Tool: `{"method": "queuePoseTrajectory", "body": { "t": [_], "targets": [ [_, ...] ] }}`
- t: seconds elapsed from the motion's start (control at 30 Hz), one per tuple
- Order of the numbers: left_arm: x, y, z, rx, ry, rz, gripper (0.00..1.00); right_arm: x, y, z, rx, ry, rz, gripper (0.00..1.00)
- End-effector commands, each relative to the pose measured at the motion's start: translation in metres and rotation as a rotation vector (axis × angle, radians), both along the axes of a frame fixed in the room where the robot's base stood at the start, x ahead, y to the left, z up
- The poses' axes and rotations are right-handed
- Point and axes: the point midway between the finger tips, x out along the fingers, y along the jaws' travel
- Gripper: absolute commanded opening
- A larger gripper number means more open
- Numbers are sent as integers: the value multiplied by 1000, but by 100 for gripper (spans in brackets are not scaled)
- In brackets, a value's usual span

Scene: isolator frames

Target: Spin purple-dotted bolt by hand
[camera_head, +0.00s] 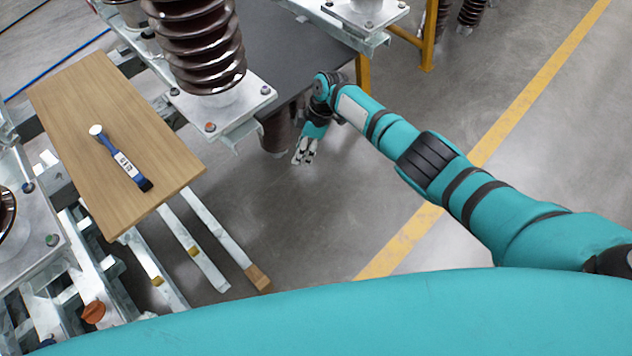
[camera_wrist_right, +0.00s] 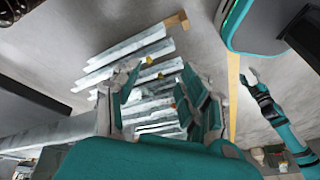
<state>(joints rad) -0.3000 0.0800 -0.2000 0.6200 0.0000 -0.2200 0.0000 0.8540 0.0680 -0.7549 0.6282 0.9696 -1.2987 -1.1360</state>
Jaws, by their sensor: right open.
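A bolt with a small purple-looking dot (camera_head: 265,90) sits at the right corner of the metal plate under the brown ribbed insulator (camera_head: 200,45); the dot is small, so its colour is uncertain. My right gripper (camera_head: 304,157) is open and empty, to the right of and below that plate, apart from the bolt. In the right wrist view my right gripper's fingers (camera_wrist_right: 160,88) are spread, with metal bars behind them and no bolt visible. A teal arm, apparently my left, shows at the right of that view with its gripper (camera_wrist_right: 250,78) small and unclear.
Other bolts have an orange-red dot (camera_head: 210,127) and a green dot (camera_head: 52,240). A wooden board (camera_head: 75,100) carries a blue-handled tool (camera_head: 125,165). Metal bars (camera_head: 205,255) jut out below it. A dark tabletop (camera_head: 300,50) lies behind the insulator. Open floor (camera_head: 320,220) surrounds my right gripper.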

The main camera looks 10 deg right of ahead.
Motion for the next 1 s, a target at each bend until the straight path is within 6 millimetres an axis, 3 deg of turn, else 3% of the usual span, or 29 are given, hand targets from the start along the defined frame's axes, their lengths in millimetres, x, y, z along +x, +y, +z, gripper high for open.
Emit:
{"method": "queuePoseTrajectory", "body": {
  "t": [0.2,0.5,0.7,1.0],
  "targets": [
    [0,0,7,0,0,0,43,-21,-9,-39,-22,20,-119,43],
    [0,0,12,0,0,0,43,-46,-22,-81,-50,34,-253,43],
    [0,0,13,0,0,0,43,-54,-26,-94,-59,36,-293,43],
    [0,0,13,0,0,0,43,-55,-27,-96,-60,36,-301,43]
  ]
}}
